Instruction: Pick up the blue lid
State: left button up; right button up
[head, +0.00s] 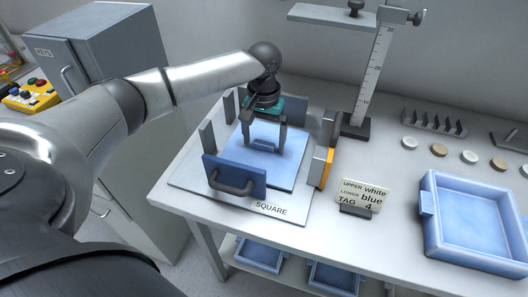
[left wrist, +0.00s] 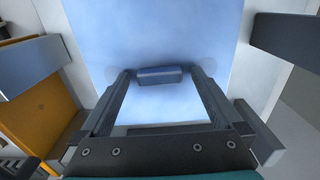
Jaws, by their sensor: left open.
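The blue lid (head: 276,172) is a flat light-blue square lying in the fixture marked SQUARE, with a small raised blue grip (head: 264,146) near its middle. My left gripper (head: 265,150) points down over it, open, with one finger on each side of the grip. In the left wrist view the lid (left wrist: 160,35) fills the middle. Its grip (left wrist: 159,75) lies between the spread fingertips of my left gripper (left wrist: 161,74), with a gap on each side. Whether the tips touch the lid is unclear. My right gripper is not in view.
A dark-blue panel with a handle (head: 228,172) stands at the fixture's front. Grey upright posts (head: 207,136) and an orange block (head: 328,168) flank the lid. A sign (head: 364,193), a blue tray (head: 473,220) and a ruler stand (head: 369,85) are to the right.

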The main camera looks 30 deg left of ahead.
pick_arm(q)
jog(key=shift+c, duration=0.2)
grip_shut()
dwell(0.6)
